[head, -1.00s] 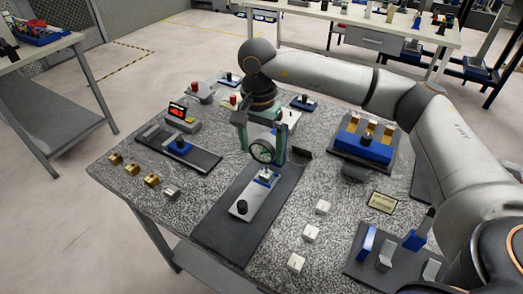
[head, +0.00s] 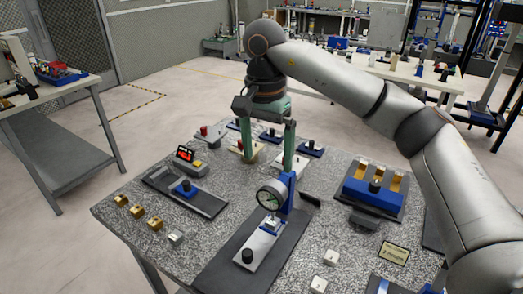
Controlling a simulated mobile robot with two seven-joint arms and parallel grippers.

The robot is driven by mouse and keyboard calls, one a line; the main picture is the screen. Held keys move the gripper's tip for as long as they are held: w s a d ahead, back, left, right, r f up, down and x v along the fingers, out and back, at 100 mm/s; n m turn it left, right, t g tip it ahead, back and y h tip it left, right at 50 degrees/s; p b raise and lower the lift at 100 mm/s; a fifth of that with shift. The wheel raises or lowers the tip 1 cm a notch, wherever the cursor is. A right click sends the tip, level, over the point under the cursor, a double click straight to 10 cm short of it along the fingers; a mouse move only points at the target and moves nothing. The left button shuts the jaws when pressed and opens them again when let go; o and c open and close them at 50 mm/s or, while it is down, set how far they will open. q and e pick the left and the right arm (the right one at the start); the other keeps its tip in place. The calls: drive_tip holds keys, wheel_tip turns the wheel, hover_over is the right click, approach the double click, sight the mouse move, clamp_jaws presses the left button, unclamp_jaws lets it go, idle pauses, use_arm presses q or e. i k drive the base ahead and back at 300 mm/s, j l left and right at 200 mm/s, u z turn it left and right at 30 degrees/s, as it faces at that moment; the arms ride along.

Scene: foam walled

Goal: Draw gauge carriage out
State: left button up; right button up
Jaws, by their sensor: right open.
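The gauge carriage is a light metal plate (head: 258,246) with a black knob (head: 247,256) at its near end. A round dial gauge (head: 272,197) stands upright on it, with a blue post (head: 287,187) behind. The carriage lies on a dark base strip (head: 222,272) at the table's near middle. My right gripper (head: 268,163) points down above and behind the dial, its two green fingers spread wide with nothing between them. The right finger overlaps the top of the blue post in the picture, so I cannot tell whether they touch. My left gripper is not in view.
A dark track with a blue slider (head: 185,188) and a red-display box (head: 188,158) lie left. Brass blocks (head: 138,211) line the left edge. A blue fixture (head: 373,194) stands right. White cubes (head: 331,257) lie right of the base. Speckled tabletop is bare between them.

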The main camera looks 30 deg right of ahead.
sight(262, 238)
drive_tip(key=k+j, duration=0.7)
drive_tip(key=k, duration=0.2)
